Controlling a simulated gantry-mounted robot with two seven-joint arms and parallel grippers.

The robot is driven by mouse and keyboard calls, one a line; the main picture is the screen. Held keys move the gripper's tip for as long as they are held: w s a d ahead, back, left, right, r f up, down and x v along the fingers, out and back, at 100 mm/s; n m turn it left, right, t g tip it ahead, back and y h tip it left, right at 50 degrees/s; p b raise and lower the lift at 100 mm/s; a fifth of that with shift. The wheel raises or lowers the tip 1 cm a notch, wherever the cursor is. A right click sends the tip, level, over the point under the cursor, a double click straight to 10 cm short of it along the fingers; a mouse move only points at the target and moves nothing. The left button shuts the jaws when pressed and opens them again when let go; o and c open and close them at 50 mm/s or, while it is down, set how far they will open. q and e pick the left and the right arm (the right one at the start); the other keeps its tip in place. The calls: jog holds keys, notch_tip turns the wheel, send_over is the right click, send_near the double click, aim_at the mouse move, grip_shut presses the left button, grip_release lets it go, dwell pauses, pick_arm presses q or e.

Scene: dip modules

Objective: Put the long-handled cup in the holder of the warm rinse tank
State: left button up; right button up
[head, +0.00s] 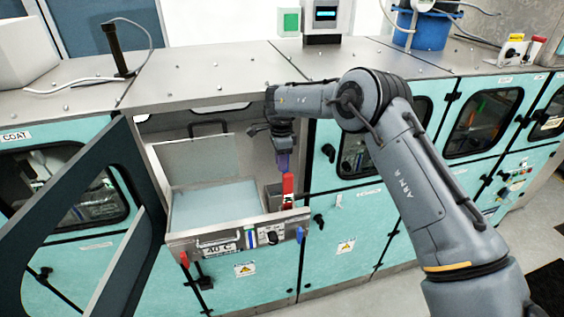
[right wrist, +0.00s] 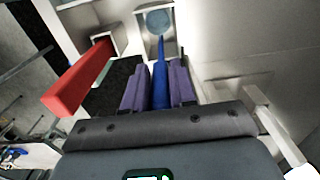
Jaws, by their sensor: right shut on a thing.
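The warm rinse tank (head: 215,207), with a "40 C" label on its front, stands open with pale liquid inside. My right gripper (head: 284,163), with purple fingers, points down over the tank's right end. In the right wrist view its fingers (right wrist: 159,85) are shut on the blue handle of the long-handled cup (right wrist: 160,80). The cup's round pale blue end (right wrist: 158,20) lies beyond the fingertips, within or above a grey metal box-like opening. I cannot tell whether it touches it. In the head view the cup is not distinct. My left gripper is out of view.
A red bar-shaped handle (head: 288,187) stands close below my right gripper, beside a small metal box (head: 272,196); it also shows in the right wrist view (right wrist: 80,82). A dark-framed door (head: 137,185) stands open at left. The steel top (head: 210,70) behind is mostly clear.

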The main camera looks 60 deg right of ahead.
jog(key=shift+f, duration=0.1)
jog(key=o, duration=0.9)
jog(key=shift+o, duration=0.2)
jog(key=shift+f, duration=0.2)
notch_tip(320, 180, up, 4)
jog(key=shift+d+f+b, duration=0.1)
jog(key=shift+b, duration=0.55)
jog(key=r, duration=0.1)
jog(key=r+p, duration=0.1)
jog(key=shift+s+d+r, duration=0.1)
jog(key=shift+s+r, duration=0.2)
jog(key=shift+r+p, duration=0.45)
jog(key=shift+r, duration=0.2)
